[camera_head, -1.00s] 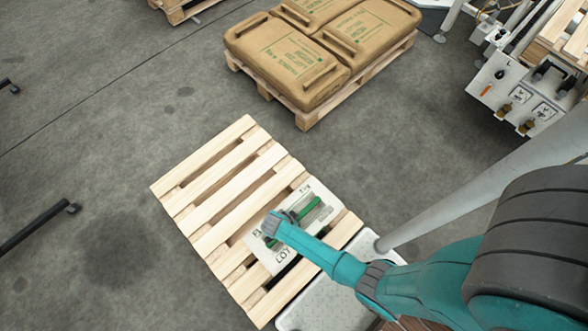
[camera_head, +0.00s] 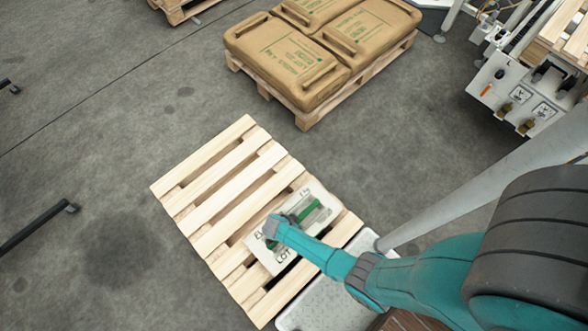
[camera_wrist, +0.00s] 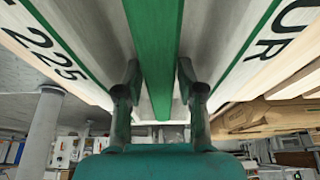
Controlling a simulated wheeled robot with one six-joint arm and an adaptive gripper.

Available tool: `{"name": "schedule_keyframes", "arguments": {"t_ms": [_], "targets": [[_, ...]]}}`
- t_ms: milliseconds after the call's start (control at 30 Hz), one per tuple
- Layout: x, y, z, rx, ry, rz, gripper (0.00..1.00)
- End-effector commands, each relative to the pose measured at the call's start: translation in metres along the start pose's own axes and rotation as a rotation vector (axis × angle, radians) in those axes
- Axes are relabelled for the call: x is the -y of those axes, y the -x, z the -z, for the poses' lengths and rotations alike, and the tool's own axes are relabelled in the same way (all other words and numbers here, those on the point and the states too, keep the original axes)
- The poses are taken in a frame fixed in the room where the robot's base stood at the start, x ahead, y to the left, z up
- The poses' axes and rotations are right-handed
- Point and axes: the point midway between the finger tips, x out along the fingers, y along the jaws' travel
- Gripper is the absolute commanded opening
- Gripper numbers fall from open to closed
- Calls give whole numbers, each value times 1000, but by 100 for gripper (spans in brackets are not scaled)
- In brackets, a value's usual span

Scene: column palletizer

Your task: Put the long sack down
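The long sack (camera_head: 272,256) is pale, with dark lettering and a green strip. It lies level over the right part of an empty wooden pallet (camera_head: 205,178). I cannot tell whether it touches the slats. My gripper (camera_head: 290,222) is above the middle of the sack. In the wrist view, the fingers of my gripper (camera_wrist: 160,82) stand on both sides of the green grip strip (camera_wrist: 155,45) and close on it. My arm and gripper hide part of the sack's top.
A second pallet (camera_head: 307,118) holds several brown sacks (camera_head: 290,62) at the back. A machine with a control panel (camera_head: 525,100) is at the right. The left floor is mostly clear.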

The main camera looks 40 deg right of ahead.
Motion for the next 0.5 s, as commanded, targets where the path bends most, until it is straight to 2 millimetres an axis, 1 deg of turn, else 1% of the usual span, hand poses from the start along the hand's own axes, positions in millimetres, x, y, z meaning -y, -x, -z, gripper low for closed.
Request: {"name": "schedule_keyframes", "arguments": {"t_ms": [333,500], "targets": [[0,1,0,0,0,0,51],[0,10,1,-1,0,2,51]]}}
